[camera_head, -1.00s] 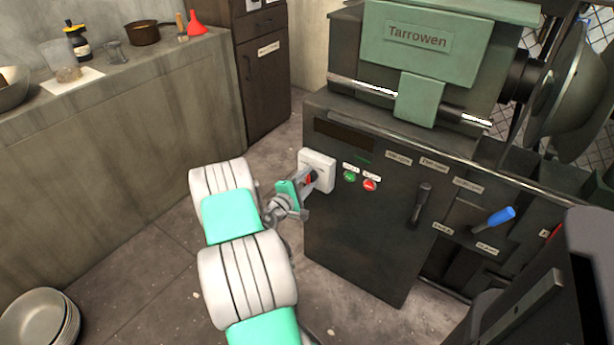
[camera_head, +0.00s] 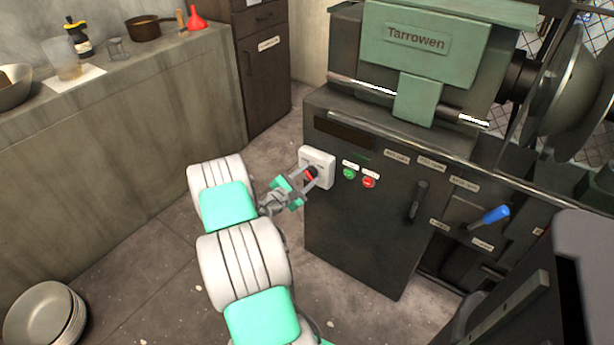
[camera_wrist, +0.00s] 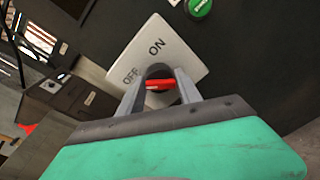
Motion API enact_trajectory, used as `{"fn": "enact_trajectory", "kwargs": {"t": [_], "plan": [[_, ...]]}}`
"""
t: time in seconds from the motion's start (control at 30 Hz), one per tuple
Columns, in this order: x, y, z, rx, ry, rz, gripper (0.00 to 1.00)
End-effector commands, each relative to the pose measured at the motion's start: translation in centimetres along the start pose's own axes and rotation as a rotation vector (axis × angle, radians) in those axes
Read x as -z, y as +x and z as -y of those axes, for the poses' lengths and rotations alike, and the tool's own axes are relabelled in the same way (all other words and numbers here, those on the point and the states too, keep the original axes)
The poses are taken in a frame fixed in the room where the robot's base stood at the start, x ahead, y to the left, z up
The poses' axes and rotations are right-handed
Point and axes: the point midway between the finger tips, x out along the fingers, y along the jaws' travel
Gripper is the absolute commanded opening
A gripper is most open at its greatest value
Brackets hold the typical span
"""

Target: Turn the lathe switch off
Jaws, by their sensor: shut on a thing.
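The lathe (camera_head: 370,220) is a dark cabinet with a green headstock marked "Tarrowen". Its switch plate (camera_head: 325,160) is a white square on the cabinet's left front; in the wrist view the plate (camera_wrist: 185,55) reads "OFF" and "ON". The switch knob (camera_head: 311,173) is dark with a red bar, which shows in the wrist view (camera_wrist: 160,84). My gripper (camera_head: 308,180) reaches the plate from the left and is shut on the knob, with a finger on each side of it. In the wrist view the red bar points between the fingers, across the plate below the lettering.
A green button (camera_head: 349,173) and a red button (camera_head: 369,182) sit just right of the plate. A black lever (camera_head: 418,201) and a blue-handled lever (camera_head: 490,218) are further right. A concrete counter (camera_head: 120,120) stands at the left, with stacked bowls (camera_head: 45,315) lower left.

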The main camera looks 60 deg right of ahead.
Motion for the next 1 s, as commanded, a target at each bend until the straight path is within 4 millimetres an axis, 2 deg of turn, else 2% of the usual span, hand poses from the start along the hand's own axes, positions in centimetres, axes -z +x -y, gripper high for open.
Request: {"fn": "enact_trajectory", "kwargs": {"t": [0.03,0.43,0.47,0.7,0.9,1.0], "plan": [[-0.13,0.02,-0.44,-0.006,0.000,0.002,0.00],[-0.13,0.02,-0.51,-0.007,-0.005,0.003,0.00],[-0.12,0.02,-0.52,-0.008,-0.005,0.003,0.42],[-0.12,0.07,-0.26,-0.003,-0.006,0.003,0.60],[-0.11,0.07,-0.10,-0.001,-0.008,0.003,0.60],[-0.06,-0.55,-0.16,-0.001,-0.010,0.001,0.60]]}}
